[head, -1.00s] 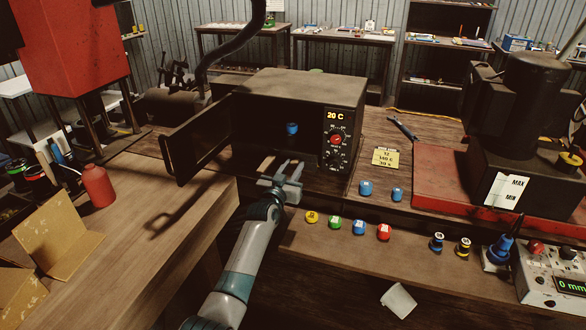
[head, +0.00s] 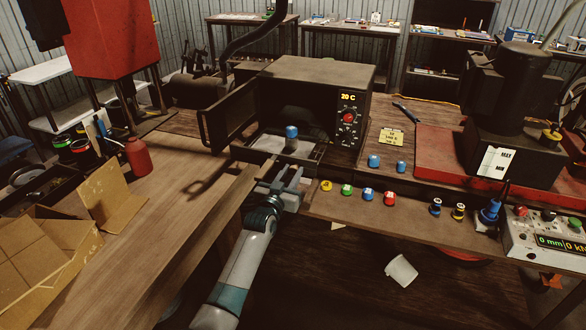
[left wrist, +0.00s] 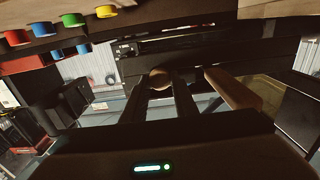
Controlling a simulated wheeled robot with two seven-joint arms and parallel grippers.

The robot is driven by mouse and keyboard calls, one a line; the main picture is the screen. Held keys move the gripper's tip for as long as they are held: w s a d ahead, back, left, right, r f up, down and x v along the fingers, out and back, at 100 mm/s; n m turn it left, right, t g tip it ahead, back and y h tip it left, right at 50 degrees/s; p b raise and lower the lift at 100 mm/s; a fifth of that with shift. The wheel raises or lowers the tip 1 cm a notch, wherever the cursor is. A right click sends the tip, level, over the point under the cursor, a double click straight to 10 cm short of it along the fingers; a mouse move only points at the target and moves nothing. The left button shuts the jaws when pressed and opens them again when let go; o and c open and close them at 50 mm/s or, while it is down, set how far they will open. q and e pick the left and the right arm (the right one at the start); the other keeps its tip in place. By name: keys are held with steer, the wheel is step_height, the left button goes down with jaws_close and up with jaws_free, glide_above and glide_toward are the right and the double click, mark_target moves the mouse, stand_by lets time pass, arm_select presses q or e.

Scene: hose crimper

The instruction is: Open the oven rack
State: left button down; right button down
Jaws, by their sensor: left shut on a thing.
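The black oven (head: 318,78) stands on the bench with its door (head: 229,114) swung open to the left and a display reading 20 C. Its rack (head: 263,144) sticks out of the front opening and carries a blue-capped piece (head: 291,132). My left gripper (head: 287,180) is at the front edge of the rack, shut on its handle; the exact grip is hard to see in the head view. In the left wrist view, a round brownish knob (left wrist: 160,77) shows between the fingers (left wrist: 158,100). My right gripper is not in view.
Several coloured caps (head: 347,190) line the bench front to the right of my left gripper. A red bottle (head: 138,157) and open cardboard box (head: 45,250) are at the left. A red-based machine (head: 515,140) stands at the right.

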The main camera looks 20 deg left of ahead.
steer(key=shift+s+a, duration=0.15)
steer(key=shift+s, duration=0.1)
arm_select(q)
steer(key=c, duration=1.4)
jaws_free()
steer(key=shift+c, duration=0.2)
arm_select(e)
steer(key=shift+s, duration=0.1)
arm_select(q)
steer(key=shift+s, duration=0.2)
steer(key=shift+s+f, duration=0.1)
steer(key=shift+s, duration=0.45)
steer(key=s+b, duration=0.4)
steer(key=s, duration=1.2)
steer(key=shift+a, duration=0.3)
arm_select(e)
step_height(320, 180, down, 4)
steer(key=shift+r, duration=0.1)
